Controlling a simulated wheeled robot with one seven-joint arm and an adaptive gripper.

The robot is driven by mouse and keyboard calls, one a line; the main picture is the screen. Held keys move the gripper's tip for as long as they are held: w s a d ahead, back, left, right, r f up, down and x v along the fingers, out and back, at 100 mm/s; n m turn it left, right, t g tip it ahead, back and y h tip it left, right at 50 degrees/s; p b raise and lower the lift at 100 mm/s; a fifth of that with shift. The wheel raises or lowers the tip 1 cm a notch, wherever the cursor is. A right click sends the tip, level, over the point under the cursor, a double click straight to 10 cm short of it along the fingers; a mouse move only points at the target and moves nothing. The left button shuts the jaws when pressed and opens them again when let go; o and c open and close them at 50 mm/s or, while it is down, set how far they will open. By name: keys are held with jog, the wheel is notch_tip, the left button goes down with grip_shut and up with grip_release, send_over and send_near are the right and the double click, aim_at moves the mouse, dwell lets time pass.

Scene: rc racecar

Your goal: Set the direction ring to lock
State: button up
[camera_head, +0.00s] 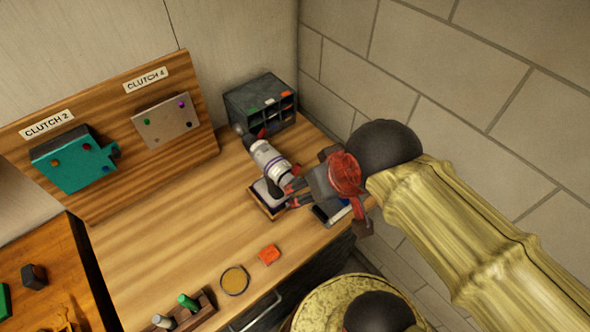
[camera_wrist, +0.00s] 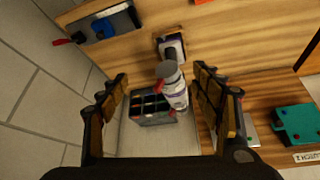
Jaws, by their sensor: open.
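My gripper (camera_wrist: 163,84) is open, with a finger on each side of the tool. In the head view my gripper (camera_head: 292,192) is just right of the tool; contact cannot be told.
A dark compartment box (camera_head: 250,112) stands behind the tool by the wall. A dark tray with a blue thing (camera_head: 330,214) lies under my arm. An orange block (camera_head: 269,254) and round dish (camera_head: 235,280) lie in front. The bench's left middle is clear.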

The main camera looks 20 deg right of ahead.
jog(key=shift+c, duration=0.5)
jog(key=d+r+p, duration=0.1)
jog(key=p, duration=0.1)
jog(key=d+g+p, duration=0.1)
jog(key=p, duration=0.2)
jog(key=shift+w+r+m, duration=0.2)
jog(key=shift+r+m, duration=0.2)
jog(key=c, duration=0.4)
jog(key=w+d+m+g+p, duration=0.1)
jog(key=p, duration=0.2)
jog(key=w+d+m+g+p, duration=0.1)
jog(key=w+p, duration=0.1)
jog(key=p, duration=0.1)
jog(key=w+d+r+m+g+y+p, duration=0.1)
jog(key=m+g+p, duration=0.1)
jog(key=p, duration=0.1)
jog(key=shift+w+d, duration=0.1)
jog(key=shift+w, duration=0.25)
jog(key=c, duration=0.4)
jog(key=m+g+y+p, duration=0.2)
jog(key=m+y+p, duration=0.15)
jog(key=m, duration=0.65)
send_near(298, 165)
jog(key=f, duration=0.1)
jog(key=shift+x, duration=4.1)
jog(key=shift+r, duration=0.1)
jog(key=shift+c, duration=0.3)
jog(key=c, duration=0.7)
